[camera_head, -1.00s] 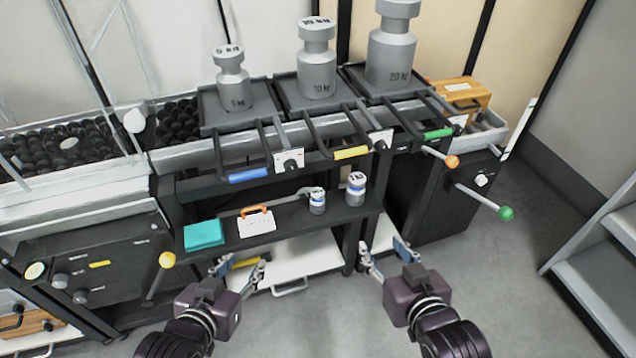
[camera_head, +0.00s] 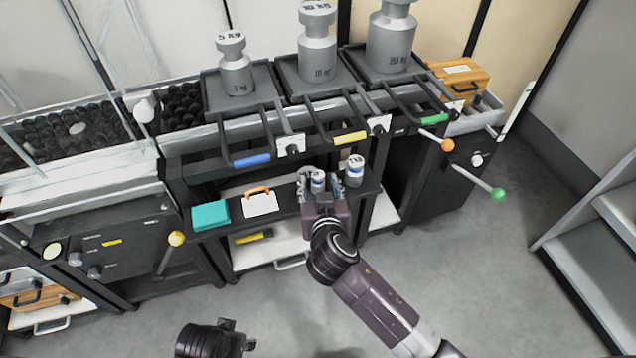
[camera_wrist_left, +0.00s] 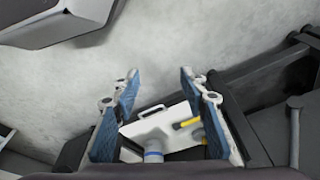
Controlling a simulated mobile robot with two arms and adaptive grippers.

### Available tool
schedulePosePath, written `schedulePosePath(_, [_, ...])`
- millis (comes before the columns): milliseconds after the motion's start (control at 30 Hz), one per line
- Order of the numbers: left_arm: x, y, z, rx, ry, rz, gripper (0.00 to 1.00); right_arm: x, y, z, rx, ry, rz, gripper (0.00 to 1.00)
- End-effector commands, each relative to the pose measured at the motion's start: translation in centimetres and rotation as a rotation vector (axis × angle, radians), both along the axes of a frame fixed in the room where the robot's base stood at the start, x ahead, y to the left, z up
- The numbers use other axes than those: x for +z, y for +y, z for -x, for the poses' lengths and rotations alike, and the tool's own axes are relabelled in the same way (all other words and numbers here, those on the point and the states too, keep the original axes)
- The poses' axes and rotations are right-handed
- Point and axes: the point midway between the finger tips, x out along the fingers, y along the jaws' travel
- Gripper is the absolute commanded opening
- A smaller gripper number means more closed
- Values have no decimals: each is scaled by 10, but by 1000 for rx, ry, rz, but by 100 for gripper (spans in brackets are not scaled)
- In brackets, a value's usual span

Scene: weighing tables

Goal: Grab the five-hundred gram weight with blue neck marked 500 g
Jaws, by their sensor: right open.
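Two small grey weights with blue bands stand upright on the dark middle shelf: a shorter left one (camera_head: 317,180) and a right one (camera_head: 354,171). Their markings are too small to read. My right gripper (camera_head: 320,186) is open, with one finger on each side of the left weight; whether they touch it I cannot tell. The right weight stands just outside the right finger. My left gripper (camera_wrist_left: 160,88) is open and empty in the wrist view. A grey cylinder with a blue band (camera_wrist_left: 153,154) shows beyond its fingers. In the head view the left gripper (camera_head: 235,338) is low at the bottom.
A teal box (camera_head: 210,215) and a white block with orange handle (camera_head: 260,203) lie left on the shelf. Scale trays with large weights (camera_head: 237,70) stand above. Levers with a yellow knob (camera_head: 176,238) and green knob (camera_head: 498,194) jut forward. The floor in front is clear.

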Motion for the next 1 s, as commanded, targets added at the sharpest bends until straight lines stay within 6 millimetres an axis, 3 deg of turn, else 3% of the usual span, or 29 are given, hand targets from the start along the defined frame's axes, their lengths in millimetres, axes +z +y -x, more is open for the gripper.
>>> schedulePosePath(267, [23, 0, -5, 2, -13, 1, 40, -13, 3, -36, 1, -1, 2, 44])
schedulePosePath(567, [27, 0, -5, 2, -15, 0, 40, -14, 3, -39, 1, 2, -1, 44])
schedulePosePath(900, [27, 0, -6, 2, -15, 1, 40, -14, 3, -39, 1, 1, 0, 7])
schedulePosePath(1000, [27, 0, -6, 2, -15, 1, 40, -14, 3, -39, 1, 1, 0, 0])
